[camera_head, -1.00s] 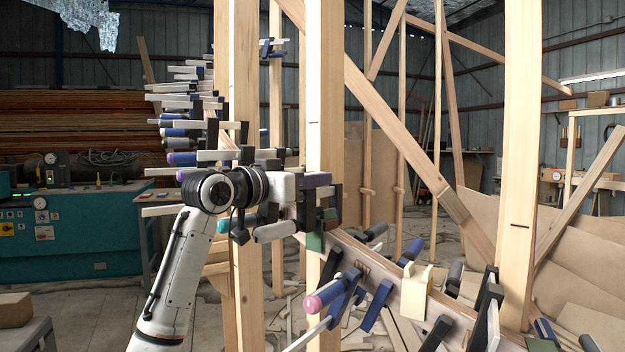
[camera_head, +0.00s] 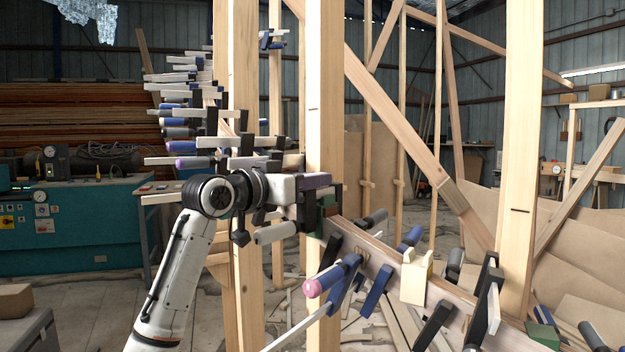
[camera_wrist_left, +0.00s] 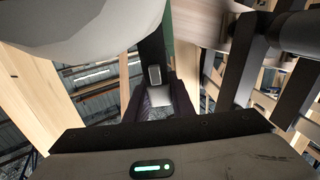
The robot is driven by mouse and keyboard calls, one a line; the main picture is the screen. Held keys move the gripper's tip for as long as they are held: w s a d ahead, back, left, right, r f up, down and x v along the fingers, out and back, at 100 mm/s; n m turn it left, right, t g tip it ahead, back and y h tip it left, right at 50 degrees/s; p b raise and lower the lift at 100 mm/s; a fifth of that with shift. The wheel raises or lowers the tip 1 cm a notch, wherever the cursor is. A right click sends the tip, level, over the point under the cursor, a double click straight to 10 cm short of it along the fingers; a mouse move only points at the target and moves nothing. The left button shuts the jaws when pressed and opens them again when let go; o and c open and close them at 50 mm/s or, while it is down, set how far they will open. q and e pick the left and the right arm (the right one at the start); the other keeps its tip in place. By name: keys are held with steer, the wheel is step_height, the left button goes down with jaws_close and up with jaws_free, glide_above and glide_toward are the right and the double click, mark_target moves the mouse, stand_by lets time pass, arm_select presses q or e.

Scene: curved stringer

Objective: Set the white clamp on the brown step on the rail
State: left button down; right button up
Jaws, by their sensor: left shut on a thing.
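My left gripper (camera_head: 318,190) is shut on a clamp at the upper end of the rail (camera_head: 452,291), beside a wooden post. The clamp's white handle (camera_head: 275,233) lies level below the gripper. It also shows large and pale at the top left of the left wrist view (camera_wrist_left: 85,22). A black part of the clamp (camera_wrist_left: 152,55) runs between the fingers there. Green and brown patches show just below the fingertips, against the rail. I cannot clearly make out the brown step or whether the clamp touches it. My right gripper is not in view.
Several other clamps sit along the rail, including one with a pink-ended handle (camera_head: 314,288). A cream block (camera_head: 415,278) sits on the rail farther right. Upright posts (camera_head: 325,100) stand close around my arm. More clamps are stacked behind at the left.

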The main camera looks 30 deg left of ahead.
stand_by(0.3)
arm_select(q)
steer(key=shift+f, duration=0.4)
